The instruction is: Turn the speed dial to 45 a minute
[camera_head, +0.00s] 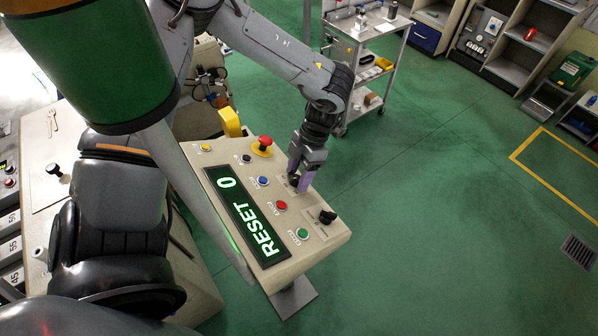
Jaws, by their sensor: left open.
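A cream control panel (318,245) stands in the middle on a post. My left gripper (300,185) is over its far right edge, pointing down, with purple fingers apart. A small dark knob (293,180) shows at the fingers, partly hidden by them; I cannot tell whether they touch it. Another black knob (328,217) sits at the panel's right corner, clear of the gripper. The labels are too small to tell which one is the speed dial. The panel's display (242,214) reads "RESET 0" in green. My right gripper is not in view.
Close to the gripper are a red mushroom button (263,146), a blue button (263,181), a red button (281,206) and a green button (302,233). A steel cart (385,50) stands behind. The green floor at right is open.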

